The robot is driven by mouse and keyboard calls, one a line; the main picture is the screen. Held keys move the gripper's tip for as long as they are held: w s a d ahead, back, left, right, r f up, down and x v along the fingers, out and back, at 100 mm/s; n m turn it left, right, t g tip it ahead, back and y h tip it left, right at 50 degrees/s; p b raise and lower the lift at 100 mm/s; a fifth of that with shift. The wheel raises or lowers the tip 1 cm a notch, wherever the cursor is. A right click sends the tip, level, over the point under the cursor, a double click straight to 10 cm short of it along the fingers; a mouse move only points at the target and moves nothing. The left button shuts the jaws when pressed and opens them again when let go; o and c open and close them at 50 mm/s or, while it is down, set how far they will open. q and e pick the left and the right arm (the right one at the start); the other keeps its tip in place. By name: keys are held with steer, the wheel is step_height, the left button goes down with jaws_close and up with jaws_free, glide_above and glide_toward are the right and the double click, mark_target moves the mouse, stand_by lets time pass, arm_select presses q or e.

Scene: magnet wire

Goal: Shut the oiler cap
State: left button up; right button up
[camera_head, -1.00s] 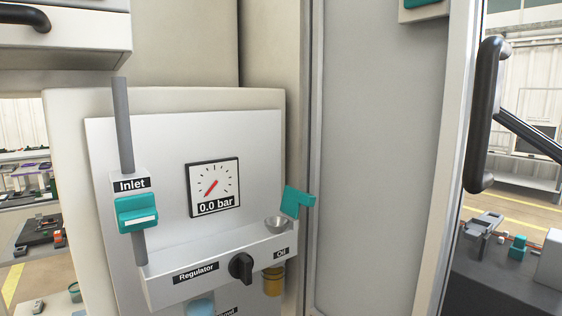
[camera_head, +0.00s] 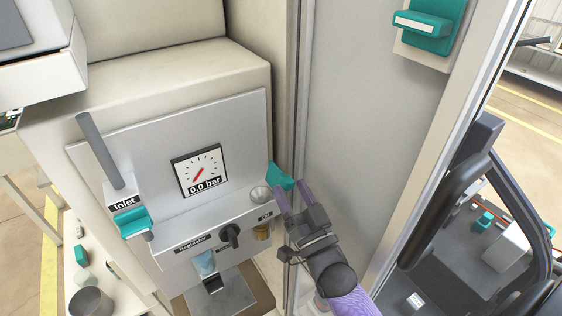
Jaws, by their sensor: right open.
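The teal oiler cap (camera_head: 280,177) stands open, tilted up at the right end of the regulator block. The silver oil filler cup (camera_head: 260,194) lies uncovered just left of it, above the "Oil" label. My right gripper (camera_head: 291,194) has its two purple fingers spread, with their tips at the lower right of the cap. One finger overlaps the cap's edge in the picture; I cannot tell whether they touch. Part of the cap is hidden there. My left gripper is out of view.
The panel carries a gauge (camera_head: 199,170) reading 0.0 bar, a teal inlet valve (camera_head: 132,221) and a black regulator knob (camera_head: 229,236). A grey door or wall panel (camera_head: 365,130) rises close to the right of the cap. A large black handle (camera_head: 450,200) stands farther right.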

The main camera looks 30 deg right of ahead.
mark_target(278, 181)
steer(key=x, duration=0.4)
steer(key=shift+w, duration=0.15)
steer(key=shift+d, duration=0.1)
jaws_close()
